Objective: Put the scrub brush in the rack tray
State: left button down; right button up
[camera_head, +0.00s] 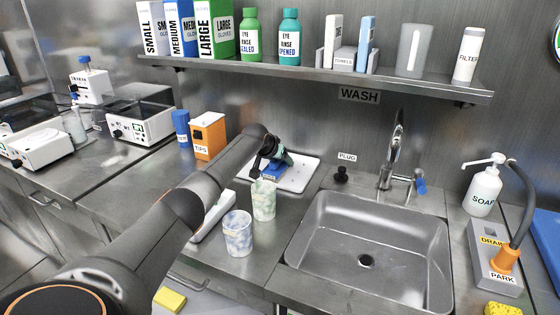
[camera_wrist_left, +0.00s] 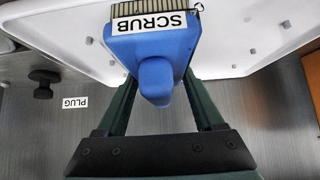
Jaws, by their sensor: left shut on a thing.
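The scrub brush (camera_wrist_left: 150,45) is blue with a white SCRUB label and pale bristles. My left gripper (camera_wrist_left: 158,88) is shut on its blue handle, with one finger on each side. In the head view the brush (camera_head: 273,172) shows as a blue patch below my left gripper (camera_head: 270,163), over the left part of the white rack tray (camera_head: 304,172). The tray (camera_wrist_left: 240,58), with small pegs, lies behind the brush in the wrist view. I cannot tell whether the brush touches it. My right gripper is not in view.
A green marbled cup (camera_head: 263,201) and a blue marbled cup (camera_head: 238,234) stand in front of the tray. The sink (camera_head: 367,235), faucet (camera_head: 392,155) and black plug (camera_head: 341,174) are to the right. An orange tips box (camera_head: 208,136) stands left of the gripper.

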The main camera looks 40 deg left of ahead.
pick_arm(q)
grip_release()
jog(key=shift+f, duration=0.1)
jog(key=shift+s+r+p, duration=0.35)
jog(key=shift+s+r, duration=0.1)
jog(key=shift+r, duration=0.2)
jog(key=p+v, duration=0.1)
jog(key=v, duration=0.9)
jog(key=shift+s+d+r+p, duration=0.2)
jog(key=shift+s+r+p, duration=0.05)
jog(key=shift+p, duration=0.1)
